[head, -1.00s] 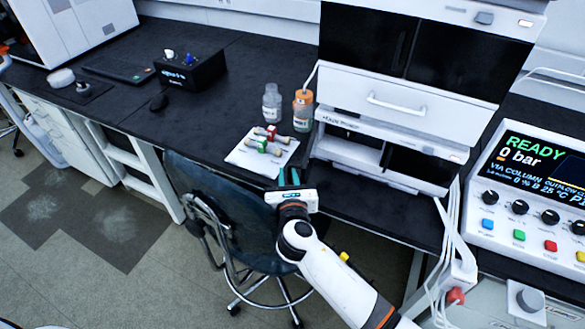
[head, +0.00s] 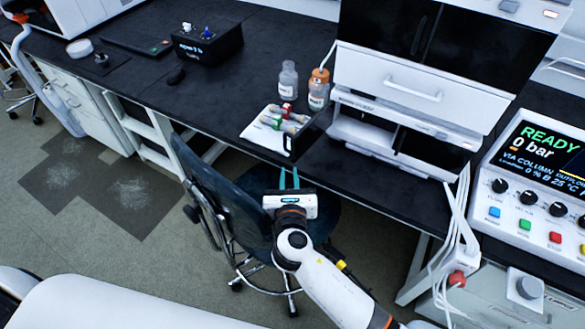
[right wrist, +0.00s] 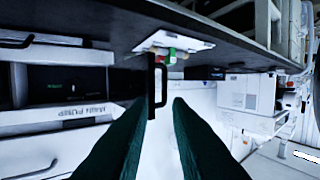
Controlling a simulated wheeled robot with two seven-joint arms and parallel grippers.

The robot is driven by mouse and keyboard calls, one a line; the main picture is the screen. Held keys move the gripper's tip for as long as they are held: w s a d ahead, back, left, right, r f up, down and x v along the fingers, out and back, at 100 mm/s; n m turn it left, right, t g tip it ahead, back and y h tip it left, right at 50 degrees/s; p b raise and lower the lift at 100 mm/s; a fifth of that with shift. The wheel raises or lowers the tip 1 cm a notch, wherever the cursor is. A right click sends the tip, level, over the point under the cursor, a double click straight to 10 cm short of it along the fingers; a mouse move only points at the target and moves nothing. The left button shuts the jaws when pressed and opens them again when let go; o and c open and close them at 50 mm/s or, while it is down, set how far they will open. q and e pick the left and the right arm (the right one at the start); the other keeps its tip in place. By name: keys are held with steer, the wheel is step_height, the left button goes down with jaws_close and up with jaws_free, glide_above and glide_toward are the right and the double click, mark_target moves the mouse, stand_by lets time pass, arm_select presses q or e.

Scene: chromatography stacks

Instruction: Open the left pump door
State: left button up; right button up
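The pump unit (head: 400,165) is the low white module under the drawer in the stack. Its left pump door (head: 308,138) is a dark panel swung outward to the left, past the bench's front edge. Its handle (head: 288,143) is at the outer end. Behind it the left bay is partly visible. The right dark panel (head: 430,150) looks shut. My right gripper (head: 289,180) is in front of and below the door, apart from it, empty and open. In the right wrist view the black handle (right wrist: 158,80) shows just beyond the separated fingertips (right wrist: 163,102). My left gripper is out of view.
A white tray (head: 253,138) with small coloured-cap items lies beside the door, with two bottles (head: 318,90) behind it. A chair (head: 215,195) stands under my right gripper. Cables (head: 462,215) hang right of the stack. A control panel (head: 545,165) reads READY.

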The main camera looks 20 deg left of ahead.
steer(key=shift+s+a, duration=0.2)
steer(key=shift+s, duration=1.05)
steer(key=shift+p, duration=0.3)
steer(key=s+d+f+m+g+h, duration=0.1)
steer(key=s+d+f+m+g, duration=0.3)
steer(key=f, duration=0.6)
steer(key=s+d+f+m+g+h, duration=0.1)
steer(key=d+f+m, duration=0.55)
steer(key=f, duration=0.35)
steer(key=s+d+f+m+g+h, duration=0.1)
steer(key=s+d+f+m+g, duration=0.2)
steer(key=d+f+m, duration=0.5)
steer(key=s+d+f+m+g, duration=0.2)
steer(key=s+d+f+m, duration=0.4)
steer(key=s, duration=0.4)
steer(key=s+d+f+m+g+h, duration=0.1)
steer(key=s+d+f+m+g, duration=0.1)
steer(key=s+d+f+m, duration=0.4)
steer(key=s+d+f+m+g, duration=0.2)
steer(key=s+d+f+m, duration=0.4)
steer(key=s, duration=0.9)
steer(key=shift+h, duration=0.4)
